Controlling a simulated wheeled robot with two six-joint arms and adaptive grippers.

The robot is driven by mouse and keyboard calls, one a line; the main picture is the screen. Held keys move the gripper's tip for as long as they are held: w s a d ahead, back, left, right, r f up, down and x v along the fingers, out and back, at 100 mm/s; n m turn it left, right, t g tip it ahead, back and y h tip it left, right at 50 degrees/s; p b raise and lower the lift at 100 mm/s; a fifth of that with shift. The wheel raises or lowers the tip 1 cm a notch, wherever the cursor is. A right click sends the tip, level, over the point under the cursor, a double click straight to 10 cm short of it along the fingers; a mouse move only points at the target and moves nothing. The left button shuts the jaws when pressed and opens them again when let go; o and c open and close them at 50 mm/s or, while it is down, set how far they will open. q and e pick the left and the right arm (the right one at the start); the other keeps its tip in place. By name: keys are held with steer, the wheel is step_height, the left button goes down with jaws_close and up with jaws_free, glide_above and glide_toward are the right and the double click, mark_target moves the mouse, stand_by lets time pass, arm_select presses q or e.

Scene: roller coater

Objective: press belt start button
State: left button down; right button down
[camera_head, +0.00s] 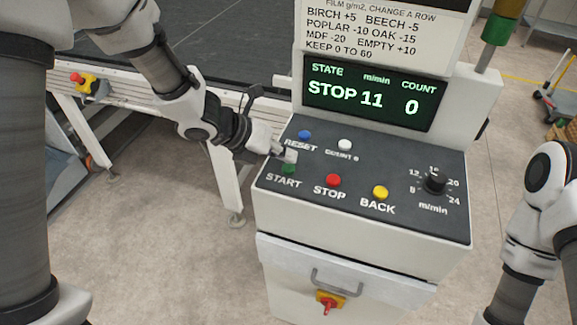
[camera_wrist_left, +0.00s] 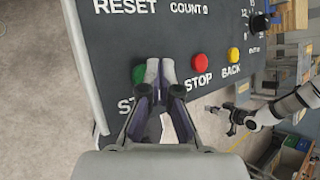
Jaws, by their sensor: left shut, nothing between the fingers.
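The green START button (camera_head: 288,169) is on the sloping dark panel of the white console, at the left of its front row. My left gripper (camera_head: 289,156) is shut and empty, with its tip right by the button. In the left wrist view the green button (camera_wrist_left: 138,74) shows just left of the closed fingertips (camera_wrist_left: 160,68), partly hidden by them. I cannot tell whether they touch. The display (camera_head: 370,95) reads STOP, 11 m/min, count 0. My right gripper (camera_wrist_left: 218,112) is small in the left wrist view, away from the panel; its jaw opening is unclear.
The red STOP button (camera_head: 333,181), yellow BACK button (camera_head: 380,192), blue RESET button (camera_head: 305,134) and white COUNT 0 button (camera_head: 345,145) are close by. A black speed knob (camera_head: 435,183) is at the right. The conveyor (camera_head: 140,88) stands behind at left.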

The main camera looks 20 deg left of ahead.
arm_select(q)
steer(key=shift+f, duration=0.1)
stand_by(0.8)
steer(key=shift+f+b, duration=0.35)
steer(key=shift+b, duration=0.2)
